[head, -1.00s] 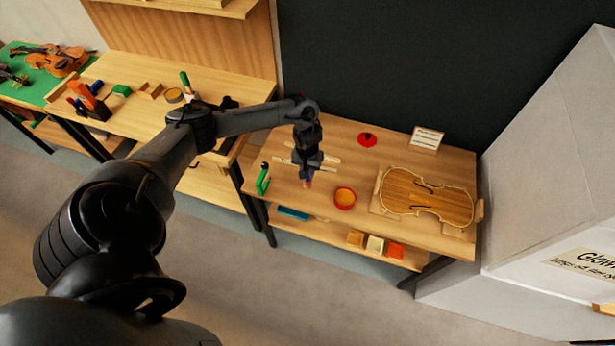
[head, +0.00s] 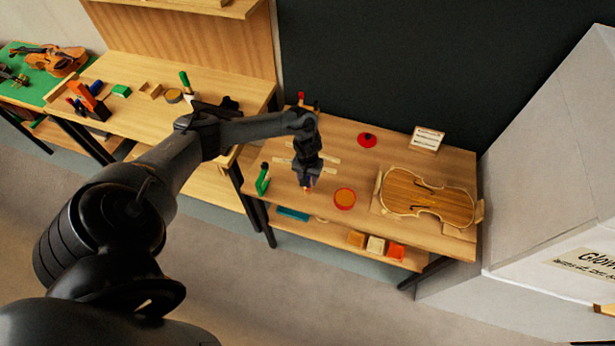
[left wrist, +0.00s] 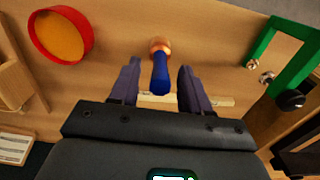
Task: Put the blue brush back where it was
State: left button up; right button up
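The blue brush (left wrist: 160,75), a blue handle with a copper-orange end, is between the two fingers of my left gripper (left wrist: 158,67) in the left wrist view. The fingers are apart, with a visible gap on each side of the brush. In the head view my left gripper (head: 308,181) points down over the right-hand bench, and only a small orange bit of the brush shows below it. I cannot tell whether the brush touches the bench top. My right gripper is not in view.
A red-rimmed round dish (head: 344,198) is close right of the gripper, and a green clamp (head: 262,180) is to its left. Thin wooden strips lie behind the gripper. A violin body (head: 428,198) lies at the right. A red item (head: 367,140) and a card (head: 427,140) stand farther back.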

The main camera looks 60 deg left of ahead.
pick_arm(q)
jog(key=shift+r, duration=0.15)
jog(key=shift+r, duration=0.25)
notch_tip(320, 180, up, 10)
jog(key=r+p, duration=0.1)
jog(key=p, duration=0.1)
jog(key=d+f+m+t+h, duration=0.1)
jog(key=d+f+m+t, duration=0.15)
jog(key=d, duration=0.65)
jog(key=w+d+f+m+t, duration=0.1)
jog(key=d+m, duration=0.3)
jog(key=d, duration=0.5)
jog(key=d+f+m+t+h, duration=0.1)
jog(key=d+m, duration=0.2)
jog(key=d, duration=0.6)
jog(key=s+d+r+t, duration=0.2)
jog(key=s+d+r, duration=0.1)
jog(key=d+r, duration=0.15)
jog(key=s+a+r+g+y, duration=0.1)
jog(key=s+r, duration=0.1)
jog(key=s, duration=0.4)
jog(key=s+a+r+g, duration=0.2)
jog(key=s, duration=0.5)
jog(key=shift+a+r+m+y, duration=0.25)
jog(key=shift+r+m+y, duration=0.1)
jog(key=shift+m+y, duration=0.1)
